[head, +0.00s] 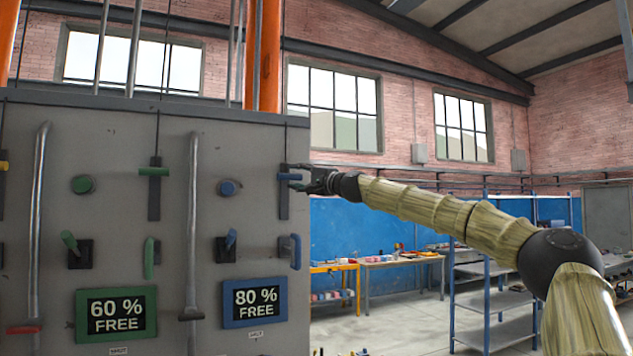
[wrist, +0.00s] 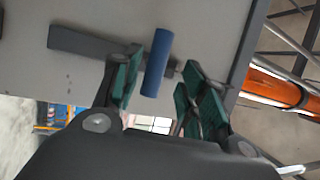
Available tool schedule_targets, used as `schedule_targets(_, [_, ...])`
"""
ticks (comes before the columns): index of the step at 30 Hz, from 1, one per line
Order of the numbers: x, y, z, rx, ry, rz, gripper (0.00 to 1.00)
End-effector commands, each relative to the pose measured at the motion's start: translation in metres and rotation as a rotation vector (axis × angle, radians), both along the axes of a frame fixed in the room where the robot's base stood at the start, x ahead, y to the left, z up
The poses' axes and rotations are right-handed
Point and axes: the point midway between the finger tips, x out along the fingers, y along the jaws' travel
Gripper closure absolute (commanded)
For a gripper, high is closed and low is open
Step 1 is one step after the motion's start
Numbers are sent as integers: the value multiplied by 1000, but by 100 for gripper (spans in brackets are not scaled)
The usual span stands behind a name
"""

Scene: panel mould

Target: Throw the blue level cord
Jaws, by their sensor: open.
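The blue level cord's handle (head: 288,177) is a short blue bar on a dark vertical slot plate at the panel's right edge. In the wrist view the blue bar (wrist: 157,62) shows between and a little beyond my two green-padded fingers. My gripper (head: 303,180) is open at the bar's right end in the head view. In the wrist view my gripper (wrist: 160,84) has a finger on each side of the bar, with a visible gap to the right finger. I cannot tell whether the left finger touches it.
The grey panel (head: 115,130) also carries a green cord handle (head: 153,172), a blue knob (head: 228,188), a blue lever (head: 231,238), a blue side handle (head: 295,251) and a blue-framed 80 % sign (head: 254,303). Blue shelving (head: 487,300) stands behind my arm.

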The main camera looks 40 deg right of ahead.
Motion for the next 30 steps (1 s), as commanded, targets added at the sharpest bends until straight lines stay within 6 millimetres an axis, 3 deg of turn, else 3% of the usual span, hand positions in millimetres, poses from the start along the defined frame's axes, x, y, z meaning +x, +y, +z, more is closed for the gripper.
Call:
schedule_targets(18, [-57, -10, -10, 2, -3, -1, 58])
schedule_targets(30, [-76, -13, -14, 1, -1, -1, 58])
